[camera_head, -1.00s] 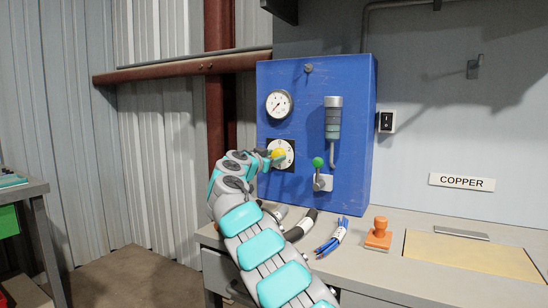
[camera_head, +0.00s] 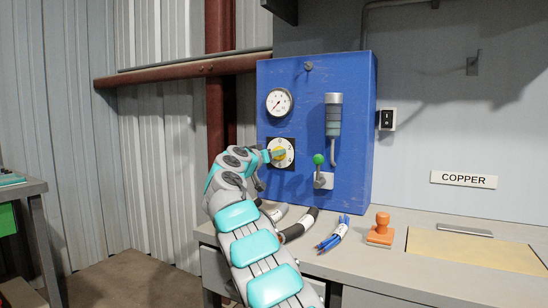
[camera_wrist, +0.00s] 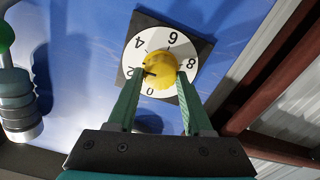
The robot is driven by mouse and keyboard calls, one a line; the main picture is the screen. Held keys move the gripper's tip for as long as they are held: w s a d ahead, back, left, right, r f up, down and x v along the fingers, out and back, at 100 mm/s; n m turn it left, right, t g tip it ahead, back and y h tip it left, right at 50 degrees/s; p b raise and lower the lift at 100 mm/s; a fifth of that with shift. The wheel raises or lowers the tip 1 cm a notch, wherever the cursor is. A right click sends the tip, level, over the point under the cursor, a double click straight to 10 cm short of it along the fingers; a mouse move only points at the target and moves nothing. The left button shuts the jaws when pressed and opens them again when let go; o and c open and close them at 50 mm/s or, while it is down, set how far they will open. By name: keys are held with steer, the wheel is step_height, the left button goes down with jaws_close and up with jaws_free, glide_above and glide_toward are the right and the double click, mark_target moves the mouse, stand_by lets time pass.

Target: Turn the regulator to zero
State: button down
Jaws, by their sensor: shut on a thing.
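The regulator is a yellow knob (camera_head: 279,153) on a round white dial (camera_head: 287,145) with a black square backing, on the blue panel (camera_head: 350,100). In the wrist view the knob (camera_wrist: 160,72) stands between the two green fingers of my gripper (camera_wrist: 158,80), which is shut on it. The dial (camera_wrist: 138,56) carries 0, 2, 4, 6 and 8. A dark mark on the knob's left side points towards the 2, and the 0 is at the bottom. In the head view my gripper (camera_head: 270,155) reaches the knob from the left and hides part of the dial.
A gauge (camera_head: 279,103) is above the dial. A green-topped lever (camera_head: 318,160) and a grey cylinder (camera_head: 333,115) are to its right. Cable pieces (camera_head: 334,234), an orange stamp (camera_head: 380,231) and a yellowish pad (camera_head: 475,250) lie on the bench below.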

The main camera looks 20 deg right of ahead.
steer(key=shift+w+a+f+n+p, duration=0.1)
steer(key=shift+n+p, duration=0.95)
steer(key=shift+n, duration=3.35)
steer(key=shift+a+f+n+p, duration=0.1)
steer(key=shift+n+p, duration=0.9)
steer(key=shift+n, duration=3.4)
steer(key=shift+c, duration=1.5)
jaws_free()
steer(key=shift+d, duration=0.1)
